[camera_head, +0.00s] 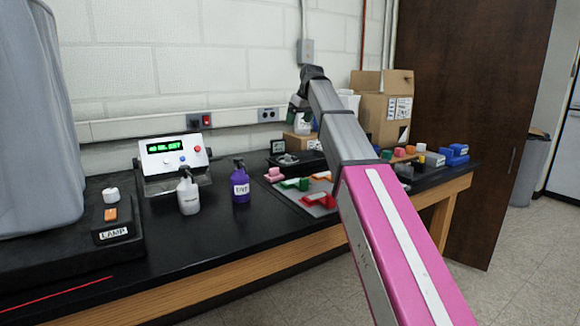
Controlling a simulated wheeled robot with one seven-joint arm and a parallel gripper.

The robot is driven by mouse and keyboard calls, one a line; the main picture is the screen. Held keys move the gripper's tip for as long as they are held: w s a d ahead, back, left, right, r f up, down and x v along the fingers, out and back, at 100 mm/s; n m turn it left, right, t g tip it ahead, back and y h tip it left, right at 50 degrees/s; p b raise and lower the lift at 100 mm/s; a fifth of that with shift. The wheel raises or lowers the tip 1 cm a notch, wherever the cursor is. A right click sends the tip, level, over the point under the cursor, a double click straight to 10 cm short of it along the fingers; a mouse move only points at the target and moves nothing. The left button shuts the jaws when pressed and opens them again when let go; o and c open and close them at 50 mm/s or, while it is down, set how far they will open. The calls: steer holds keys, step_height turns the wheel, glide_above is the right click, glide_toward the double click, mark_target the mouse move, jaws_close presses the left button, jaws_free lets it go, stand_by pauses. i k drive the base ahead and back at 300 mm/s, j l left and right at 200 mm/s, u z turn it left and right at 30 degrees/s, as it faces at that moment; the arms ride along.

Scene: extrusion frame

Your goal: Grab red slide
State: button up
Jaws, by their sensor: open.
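A red piece (318,201), likely the red slide, lies low on the grey mat (300,205) near the front edge of the black-topped bench. It is small in view and its exact shape is hard to make out. My arm extends over the bench from the lower right. My gripper (301,124) is at its far end, above and behind the red piece and well apart from it. It is open, and nothing can be seen between its fingers. My arm hides part of the bench to the right of the red piece.
Green pieces (296,184) and a pink piece (273,174) lie close to the red piece. A purple spray bottle (241,184) and a white one (188,195) stand to the left. A cardboard box (385,110) and blue blocks (455,153) are at right.

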mark_target(323, 196)
steer(key=k, duration=1.5)
